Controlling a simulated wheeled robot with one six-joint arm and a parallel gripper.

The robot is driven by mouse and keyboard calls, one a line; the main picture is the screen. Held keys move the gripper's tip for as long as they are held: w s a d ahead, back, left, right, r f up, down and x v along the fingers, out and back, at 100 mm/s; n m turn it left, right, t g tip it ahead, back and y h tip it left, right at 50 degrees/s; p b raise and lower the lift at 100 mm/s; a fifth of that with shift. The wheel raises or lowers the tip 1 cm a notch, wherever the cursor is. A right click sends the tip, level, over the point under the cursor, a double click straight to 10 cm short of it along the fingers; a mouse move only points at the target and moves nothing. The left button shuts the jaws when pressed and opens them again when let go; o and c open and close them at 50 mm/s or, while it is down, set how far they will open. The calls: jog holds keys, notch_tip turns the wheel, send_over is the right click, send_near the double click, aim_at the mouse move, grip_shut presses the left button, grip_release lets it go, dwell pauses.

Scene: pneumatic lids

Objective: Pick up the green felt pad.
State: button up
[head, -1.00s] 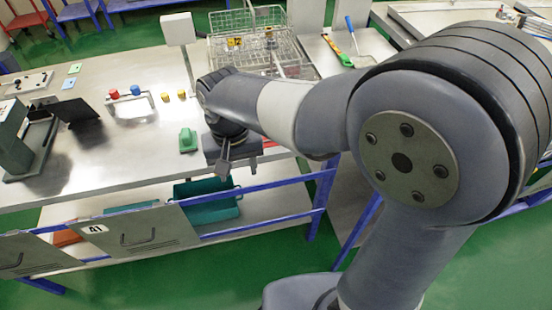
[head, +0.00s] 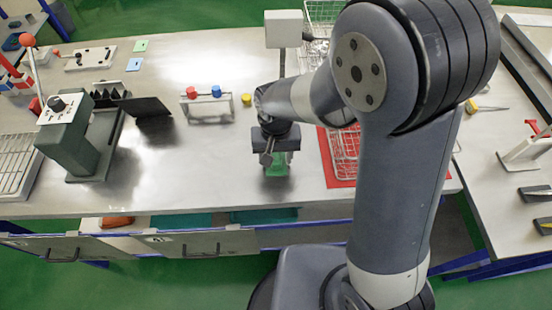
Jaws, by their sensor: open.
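My gripper (head: 268,160) is open, pointing down over the front middle of the bench, well to the right of and nearer than the green square. Directly under or behind my gripper is a green moulded object (head: 278,165), partly hidden by the gripper. I cannot tell whether they touch.
A dark green lever press (head: 72,138) and a black angled plate (head: 146,106) stand on the left. A rack with red and blue knobs (head: 207,105) and a yellow knob (head: 246,99) stand mid-bench. A wire basket (head: 345,150) on a red mat (head: 326,158) is right of my gripper.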

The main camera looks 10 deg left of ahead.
aim_at(276, 156)
jog(key=shift+c, duration=0.5)
jog(key=c, duration=1)
notch_tip(276, 156, up, 10)
jog(key=shift+r+b, duration=0.1)
jog(key=shift+b, duration=0.4)
